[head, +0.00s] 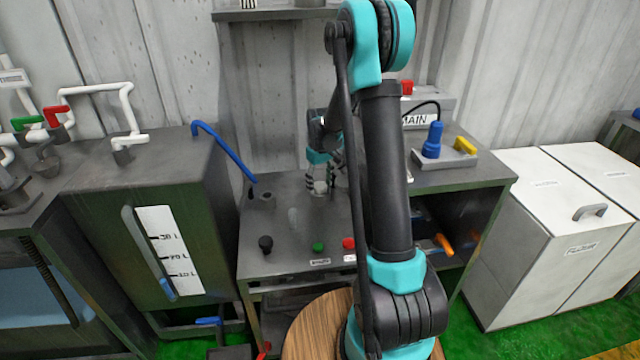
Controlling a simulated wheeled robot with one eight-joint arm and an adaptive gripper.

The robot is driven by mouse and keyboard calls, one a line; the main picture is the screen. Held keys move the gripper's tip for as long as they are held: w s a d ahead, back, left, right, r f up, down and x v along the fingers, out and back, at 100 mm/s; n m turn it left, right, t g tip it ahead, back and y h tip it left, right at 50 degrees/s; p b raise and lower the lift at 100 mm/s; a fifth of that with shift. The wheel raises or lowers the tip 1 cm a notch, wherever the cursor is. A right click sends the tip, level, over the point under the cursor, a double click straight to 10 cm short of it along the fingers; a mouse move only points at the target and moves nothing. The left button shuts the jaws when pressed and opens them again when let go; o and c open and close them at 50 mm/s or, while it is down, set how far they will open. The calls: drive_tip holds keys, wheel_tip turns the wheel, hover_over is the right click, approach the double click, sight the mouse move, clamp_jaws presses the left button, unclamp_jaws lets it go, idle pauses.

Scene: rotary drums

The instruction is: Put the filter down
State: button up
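My gripper (331,186) is small in the head view, low over the back of the dark metal table (280,220). My arm covers its right side, so its finger opening cannot be made out. A pale grey piece shows at the gripper, but I cannot tell whether it is the filter or part of the gripper. No filter can be clearly identified elsewhere.
The table has a black knob (265,244), a green button (318,247) and a red button (349,243) at its front. A tank with a level scale (170,250) stands left, with a blue pipe (225,152). White bins (550,215) stand right.

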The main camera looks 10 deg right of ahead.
sight(320, 185)
drive_tip(key=shift+r, duration=0.1)
wheel_tip(320, 185, up, 12)
drive_tip(key=s+d+f+m+t, duration=0.1)
drive_tip(key=s+f, duration=0.1)
drive_tip(key=s, duration=0.8)
drive_tip(key=s+d+f+m+t, duration=0.1)
drive_tip(key=s+f+m, duration=0.1)
drive_tip(key=s, duration=0.8)
drive_tip(key=s+d+f+m+t, duration=0.2)
drive_tip(key=s+f, duration=0.1)
drive_tip(key=s, duration=0.7)
drive_tip(key=shift+s, duration=0.2)
drive_tip(key=shift+c, duration=0.6)
